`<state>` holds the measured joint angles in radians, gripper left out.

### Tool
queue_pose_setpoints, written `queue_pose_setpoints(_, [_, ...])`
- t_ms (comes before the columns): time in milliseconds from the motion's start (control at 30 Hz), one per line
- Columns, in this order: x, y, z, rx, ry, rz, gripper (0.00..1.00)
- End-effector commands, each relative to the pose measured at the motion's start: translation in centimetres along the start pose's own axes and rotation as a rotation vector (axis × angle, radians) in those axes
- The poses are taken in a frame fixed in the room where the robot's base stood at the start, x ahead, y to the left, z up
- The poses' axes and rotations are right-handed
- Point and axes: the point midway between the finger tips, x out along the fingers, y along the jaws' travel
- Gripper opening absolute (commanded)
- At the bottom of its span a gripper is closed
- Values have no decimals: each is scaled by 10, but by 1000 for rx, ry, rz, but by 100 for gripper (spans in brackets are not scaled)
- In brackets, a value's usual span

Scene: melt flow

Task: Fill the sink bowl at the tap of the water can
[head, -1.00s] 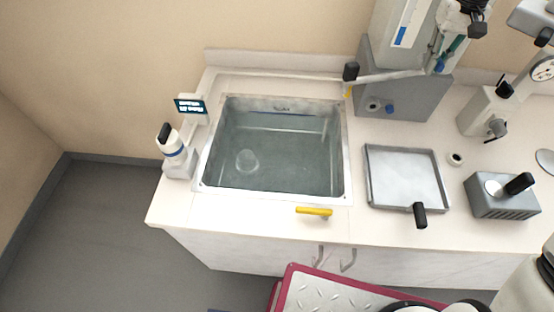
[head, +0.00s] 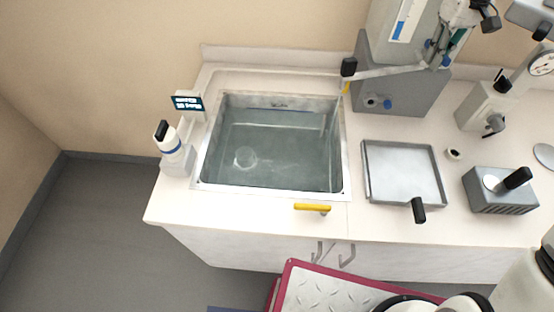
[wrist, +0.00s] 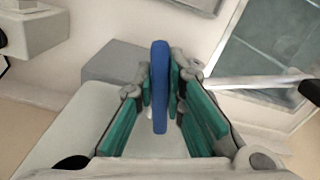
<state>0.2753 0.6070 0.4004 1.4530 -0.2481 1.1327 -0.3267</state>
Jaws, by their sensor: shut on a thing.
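The steel sink bowl (head: 275,183) is set in the counter and holds clear water; a round pale shape shows through it. The pale water can (head: 392,35) with a blue level strip stands on a grey block (head: 375,85) behind. Its spout pipe (head: 385,74) reaches left over the sink's far right corner, and a thin stream falls from its end into the bowl. My gripper (wrist: 160,95) is shut on the blue tap lever (wrist: 160,80) between its green pads. In the head view the gripper at the can is small and partly hidden.
A small display (head: 187,102) and a white device (head: 173,150) stand left of the sink. A yellow handle (head: 312,207) sits at the front. A metal tray (head: 368,185), a grey box (head: 503,197) and a gauge stand (head: 487,105) are to the right.

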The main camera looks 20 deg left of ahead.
Motion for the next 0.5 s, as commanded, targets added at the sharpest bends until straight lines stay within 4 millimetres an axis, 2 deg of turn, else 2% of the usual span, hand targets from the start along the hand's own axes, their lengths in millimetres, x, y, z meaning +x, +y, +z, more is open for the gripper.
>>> queue_pose_setpoints(367, [-1,1,-1,8,5,3,0])
queue_pose_setpoints(500, [-1,-4,-2,114,4,5,0])
